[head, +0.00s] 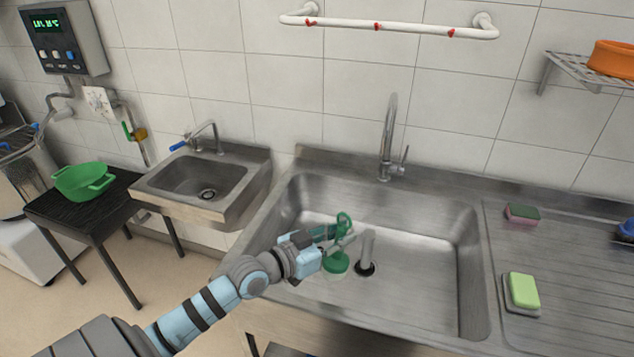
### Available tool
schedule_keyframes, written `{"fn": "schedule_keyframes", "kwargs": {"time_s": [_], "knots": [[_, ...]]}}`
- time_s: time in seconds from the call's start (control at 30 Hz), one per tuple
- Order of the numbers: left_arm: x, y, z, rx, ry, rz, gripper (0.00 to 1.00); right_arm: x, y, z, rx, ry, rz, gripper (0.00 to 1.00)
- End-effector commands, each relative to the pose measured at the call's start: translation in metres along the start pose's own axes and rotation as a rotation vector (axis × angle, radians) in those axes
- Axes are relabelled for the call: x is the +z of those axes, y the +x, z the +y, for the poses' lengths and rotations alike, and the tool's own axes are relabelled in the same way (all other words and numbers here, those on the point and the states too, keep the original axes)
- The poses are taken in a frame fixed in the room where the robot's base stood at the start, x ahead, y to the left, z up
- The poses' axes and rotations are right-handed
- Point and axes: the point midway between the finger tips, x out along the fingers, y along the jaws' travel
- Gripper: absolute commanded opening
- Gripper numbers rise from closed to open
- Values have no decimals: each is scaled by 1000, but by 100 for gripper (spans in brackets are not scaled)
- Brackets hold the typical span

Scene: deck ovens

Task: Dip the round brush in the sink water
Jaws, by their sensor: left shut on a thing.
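My left gripper (340,238) reaches in over the left part of the large steel sink (430,265) and is shut on the round brush. The brush's green round head (336,263) shows just below the gripper, and a green loop shows above it. The fingers hide the middle of the brush. The head appears low in the basin, left of an upright grey pipe (367,248) at the drain. I cannot tell whether the head touches the water, as the water surface is hard to make out. My right gripper is out of view.
A tall faucet (389,135) stands behind the sink. A green sponge (523,290) and a darker sponge (522,214) lie on the drainboard (580,270) at right. A small sink (200,188) and a green colander (83,181) on a black table are at left.

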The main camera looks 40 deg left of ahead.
Motion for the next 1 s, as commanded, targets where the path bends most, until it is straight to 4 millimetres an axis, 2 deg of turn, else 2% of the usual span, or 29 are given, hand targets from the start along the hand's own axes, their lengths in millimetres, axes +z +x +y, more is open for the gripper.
{"fn": "schedule_keyframes", "kwargs": {"time_s": [0.03, 0.1, 0.2, 0.3, 0.4, 0.57, 1.0], "knots": [[-8, 14, -28, -41, 2, -19, 0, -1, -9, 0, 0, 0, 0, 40], [-10, 31, -66, -96, 0, -56, 0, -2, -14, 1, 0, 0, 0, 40], [-16, 48, -108, -155, -3, -103, 0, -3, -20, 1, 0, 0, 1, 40], [-20, 58, -133, -189, -5, -134, 0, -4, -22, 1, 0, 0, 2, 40], [-20, 62, -144, -203, -6, -150, 0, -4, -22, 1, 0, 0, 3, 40], [-8, 64, -145, -205, -5, -155, 0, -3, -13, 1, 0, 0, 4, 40], [55, 71, -145, -205, -5, -153, 0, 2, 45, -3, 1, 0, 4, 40]]}}
